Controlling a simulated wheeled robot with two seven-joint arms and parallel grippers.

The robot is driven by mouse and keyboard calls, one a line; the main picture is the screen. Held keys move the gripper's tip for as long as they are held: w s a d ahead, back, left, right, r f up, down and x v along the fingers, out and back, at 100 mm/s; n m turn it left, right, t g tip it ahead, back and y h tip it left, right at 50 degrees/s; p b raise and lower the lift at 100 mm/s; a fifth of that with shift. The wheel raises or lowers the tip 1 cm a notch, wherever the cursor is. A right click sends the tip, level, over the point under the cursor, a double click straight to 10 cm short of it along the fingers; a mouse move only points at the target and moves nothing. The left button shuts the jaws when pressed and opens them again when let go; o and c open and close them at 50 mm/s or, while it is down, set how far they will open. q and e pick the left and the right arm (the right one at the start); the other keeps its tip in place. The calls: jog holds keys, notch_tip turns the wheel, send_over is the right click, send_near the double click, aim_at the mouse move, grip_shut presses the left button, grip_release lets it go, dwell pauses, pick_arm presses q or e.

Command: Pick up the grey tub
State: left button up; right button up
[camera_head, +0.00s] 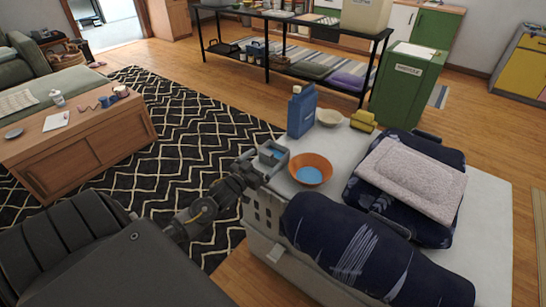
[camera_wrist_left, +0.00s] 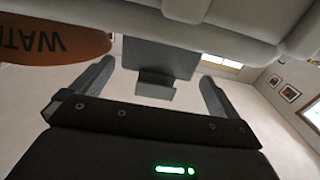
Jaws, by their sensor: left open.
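The view is upside down. My right gripper is not in view.
The orange bowl (camera_head: 311,170) with blue inside is just right of the tub; it also shows in the wrist view (camera_wrist_left: 50,42). A blue jug (camera_head: 301,112) and a pale bowl (camera_head: 329,118) stand behind. A dark blue rolled bedding (camera_head: 365,255) lies in front.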

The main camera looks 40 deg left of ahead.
aim_at(269, 164)
pick_arm(q)
jog(key=w, duration=0.3)
jog(key=shift+w, duration=0.35)
jog(key=shift+w+f, duration=0.1)
jog(key=c, duration=0.7)
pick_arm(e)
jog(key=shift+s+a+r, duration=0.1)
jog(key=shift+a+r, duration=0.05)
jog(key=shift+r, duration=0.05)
pick_arm(q)
jog(key=shift+r, duration=0.2)
jog(key=shift+r, duration=0.25)
notch_tip(269, 164, up, 2)
jog(key=shift+r, duration=0.25)
jog(key=s+d+r, duration=0.1)
jog(key=s+r, duration=0.2)
jog(key=s, duration=0.1)
jog(key=s+d+r+p, duration=0.1)
jog(key=s+d+r, duration=0.1)
jog(key=s, duration=0.3)
jog(key=s+d+r+p, duration=0.1)
jog(key=s+r, duration=0.3)
jog(key=shift+s+d+r, duration=0.15)
jog(key=shift+s+r, duration=0.05)
jog(key=shift+r, duration=0.15)
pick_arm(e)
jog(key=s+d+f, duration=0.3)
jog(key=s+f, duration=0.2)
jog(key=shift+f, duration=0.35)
